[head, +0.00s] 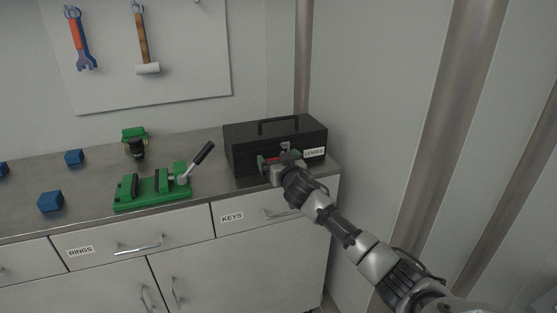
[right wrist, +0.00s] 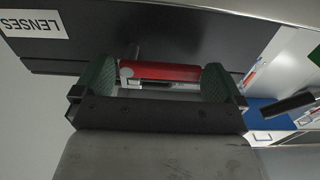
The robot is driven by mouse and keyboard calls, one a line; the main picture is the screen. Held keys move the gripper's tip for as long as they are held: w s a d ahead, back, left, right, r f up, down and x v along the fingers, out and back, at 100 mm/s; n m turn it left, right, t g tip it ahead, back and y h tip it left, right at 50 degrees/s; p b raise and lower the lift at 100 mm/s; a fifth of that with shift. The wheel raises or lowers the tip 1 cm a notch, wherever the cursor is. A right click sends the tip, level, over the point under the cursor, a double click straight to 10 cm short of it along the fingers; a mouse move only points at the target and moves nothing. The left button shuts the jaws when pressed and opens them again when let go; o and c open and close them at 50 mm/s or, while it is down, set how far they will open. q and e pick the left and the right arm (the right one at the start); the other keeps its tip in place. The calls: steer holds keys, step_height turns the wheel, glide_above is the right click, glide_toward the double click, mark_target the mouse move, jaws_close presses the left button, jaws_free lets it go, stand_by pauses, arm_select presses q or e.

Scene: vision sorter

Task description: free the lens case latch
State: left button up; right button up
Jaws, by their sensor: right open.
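The lens case (head: 243,150) is a black box with a top handle and a "LENSES" label, standing at the right end of the counter. Its lid looks shut. The label (right wrist: 32,24) appears upside down in the right wrist view. The latch (right wrist: 165,71) is a red bar on the case's front. My right gripper (head: 279,163) is at the case front, its green-padded fingers apart. In the right wrist view the right gripper (right wrist: 158,77) has one finger on each side of the red latch; I cannot tell whether they touch it. My left gripper is not in view.
A green vise (head: 150,198) with a black-gripped lever (head: 203,153) stands left of the case. A green-and-black object (head: 135,142) and blue blocks (head: 50,202) sit farther left. Drawers marked RINGS (head: 80,251) and KEYS (head: 232,217) are below. A wall (head: 385,110) closes the right side.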

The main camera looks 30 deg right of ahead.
mark_target(285, 147)
steer(key=shift+c, duration=0.2)
steer(key=c, duration=1)
steer(key=m, duration=0.1)
steer(key=r+m+p, duration=0.1)
steer(key=m, duration=0.1)
steer(key=m+p, duration=0.1)
steer(key=m, duration=0.2)
steer(key=d+r+m+p, duration=0.1)
steer(key=shift+s+m+p, duration=0.15)
steer(key=shift+m+p, duration=0.15)
steer(key=shift+p, duration=0.05)
steer(key=m, duration=0.1)
steer(key=m+p, duration=0.1)
steer(key=m, duration=0.1)
steer(key=shift+d+r+p, duration=0.25)
steer(key=shift+d+p, duration=0.05)
steer(key=shift+d, duration=0.1)
steer(key=shift+s+d+r+m+p, duration=0.1)
steer(key=shift+d+m+p, duration=0.15)
steer(key=shift+m, duration=0.55)
steer(key=shift+s+d+m+p, duration=0.1)
steer(key=shift+d+m+p, duration=0.1)
steer(key=shift+m, duration=0.6)
steer(key=shift+r, duration=0.1)
